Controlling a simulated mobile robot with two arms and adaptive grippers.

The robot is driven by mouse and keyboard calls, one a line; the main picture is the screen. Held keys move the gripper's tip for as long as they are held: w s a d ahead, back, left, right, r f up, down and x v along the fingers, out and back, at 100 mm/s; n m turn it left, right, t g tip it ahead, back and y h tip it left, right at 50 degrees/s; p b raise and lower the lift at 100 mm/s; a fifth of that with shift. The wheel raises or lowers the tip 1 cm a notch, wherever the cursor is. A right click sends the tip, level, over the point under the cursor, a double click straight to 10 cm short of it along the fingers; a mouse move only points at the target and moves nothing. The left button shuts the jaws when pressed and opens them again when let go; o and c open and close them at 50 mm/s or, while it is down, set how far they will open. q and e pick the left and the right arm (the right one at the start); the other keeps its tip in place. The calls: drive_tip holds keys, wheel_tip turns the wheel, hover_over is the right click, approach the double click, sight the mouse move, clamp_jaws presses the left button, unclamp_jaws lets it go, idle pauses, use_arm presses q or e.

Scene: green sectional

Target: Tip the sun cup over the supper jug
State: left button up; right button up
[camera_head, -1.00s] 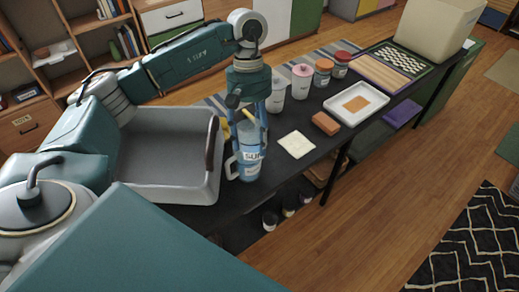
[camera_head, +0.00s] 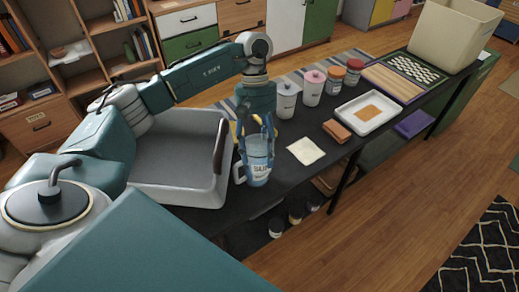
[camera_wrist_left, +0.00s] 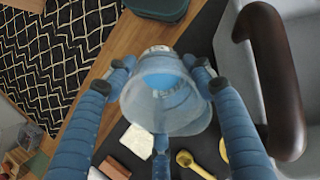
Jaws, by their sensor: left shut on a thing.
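The sun cup (camera_head: 259,172) is a clear blue vessel with a white label reading roughly "SU" and a pale handle on its left. It appears upright on the dark table beside the grey bin. My left gripper (camera_head: 257,150) comes down from above, shut around the cup. In the left wrist view I look down into the cup's wide mouth (camera_wrist_left: 168,112), between the blue fingers. I cannot tell which vessel is the supper jug; a white lidded vessel (camera_head: 286,103) stands behind, its label too small to read. My right gripper is not in view.
A grey bin (camera_head: 180,192) with a brown handle (camera_head: 219,148) stands close on the left. A cream square (camera_head: 306,151), brown block (camera_head: 336,131), white tray (camera_head: 345,122) and several lidded jars are to the right. A yellow spoon-like item (camera_wrist_left: 186,159) lies near the cup.

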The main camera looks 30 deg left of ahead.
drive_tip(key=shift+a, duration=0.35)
use_arm(q)
drive_tip(key=shift+f+g+h+b, duration=0.3)
drive_tip(key=shift+f+b, duration=0.35)
drive_tip(key=shift+b, duration=0.2)
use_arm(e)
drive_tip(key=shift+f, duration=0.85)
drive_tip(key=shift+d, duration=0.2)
use_arm(q)
drive_tip(key=shift+d+f+b, duration=0.1)
drive_tip(key=shift+f+b, duration=0.05)
drive_tip(key=shift+b, duration=0.2)
drive_tip(key=shift+g+h+b, duration=0.4)
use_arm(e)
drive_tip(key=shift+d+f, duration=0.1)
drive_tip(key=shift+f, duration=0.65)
use_arm(q)
drive_tip(key=shift+s+f, duration=0.1)
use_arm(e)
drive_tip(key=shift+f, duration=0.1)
use_arm(q)
drive_tip(key=shift+f+g+h+b, duration=0.2)
drive_tip(key=shift+g+h+b, duration=0.1)
drive_tip(key=shift+b, duration=0.5)
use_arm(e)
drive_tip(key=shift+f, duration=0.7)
